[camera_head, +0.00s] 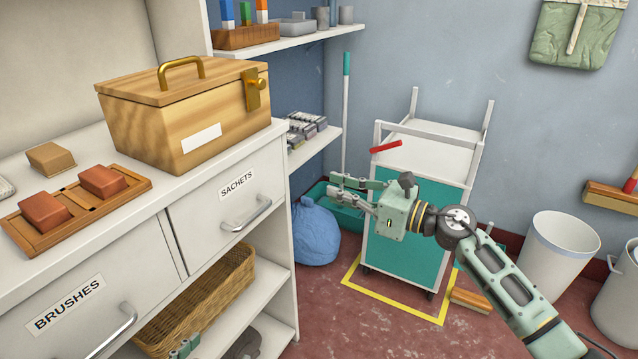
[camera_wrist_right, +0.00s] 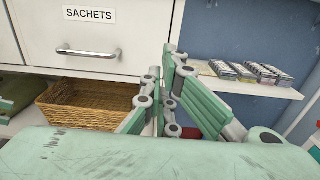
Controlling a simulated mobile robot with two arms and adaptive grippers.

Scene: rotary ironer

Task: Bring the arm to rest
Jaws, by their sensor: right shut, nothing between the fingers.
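My right gripper (camera_head: 336,186) is out in the open to the right of the white cabinet, in front of the white and teal cart (camera_head: 405,240). Its fingers point left and hold nothing; it is shut. In the right wrist view its fingers (camera_wrist_right: 170,62) rise in front of the SACHETS drawer (camera_wrist_right: 85,40) and the wicker basket (camera_wrist_right: 85,105). A small green piece at the bottom edge of the head view looks like the tip of my left gripper (camera_head: 185,346). Most of it is out of frame, so its jaws cannot be judged.
A wooden box (camera_head: 185,115) with a brass handle and a tray (camera_head: 75,210) with two red-brown blocks stand on the cabinet top. A blue sack (camera_head: 315,235) lies on the floor behind the right gripper. A white bin (camera_head: 558,250) stands at right.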

